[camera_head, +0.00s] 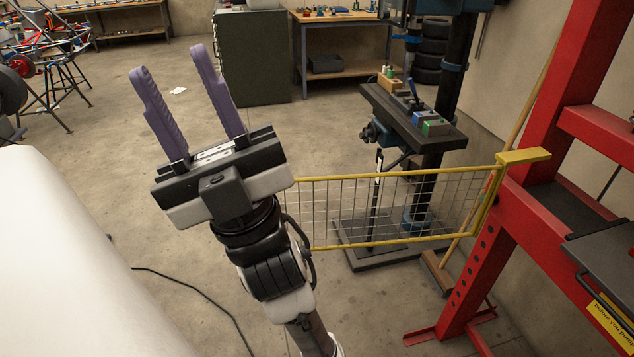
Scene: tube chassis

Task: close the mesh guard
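The mesh guard (375,242) is a yellow-framed wire panel. Its right end meets a yellow bracket (523,157) at the red press frame (541,130). The panel stretches left from the frame, swung out across the floor. Its left end is hidden behind my gripper and wrist. My gripper (170,62) has two purple fingers pointing up and away, spread apart with nothing between them. The fingers are left of the guard and above it in the picture. I cannot tell whether my wrist touches the guard's left end.
A drill press with a grey table (418,122) holding small blocks stands behind the guard. A broom (438,272) leans beside the red frame. A dark cabinet (252,57) and a workbench (345,22) stand at the back. A cable (197,292) lies on the floor, which is open at left centre.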

